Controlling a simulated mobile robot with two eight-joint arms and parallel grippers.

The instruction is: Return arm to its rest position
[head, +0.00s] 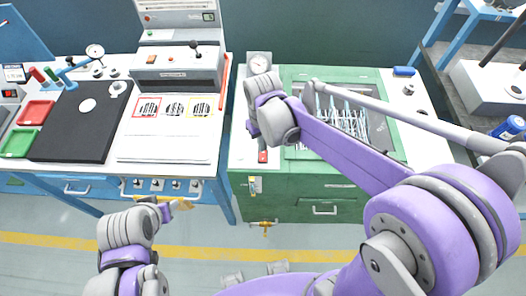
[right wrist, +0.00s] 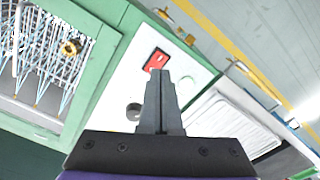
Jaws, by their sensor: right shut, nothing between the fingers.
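My right arm, purple and grey, reaches from the lower right across the green bench (head: 300,178). Its wrist end is over the bench's left part, and the fingers are hard to make out in the head view. In the right wrist view my right gripper (right wrist: 160,75) is shut and empty. Its tips appear just beside a red switch (right wrist: 156,61) on a white panel, also in the head view (head: 263,156); I cannot tell the gap. My left arm is at the lower left, its gripper (head: 166,204) partly hidden in front of the blue bench.
Under my right forearm a recessed bay (head: 342,118) holds thin blue and white rods. A round gauge (head: 259,63) stands at the back. The left bench carries a black mat (head: 82,122), a red tray (head: 35,112) and a green tray (head: 19,142). Floor in front is clear.

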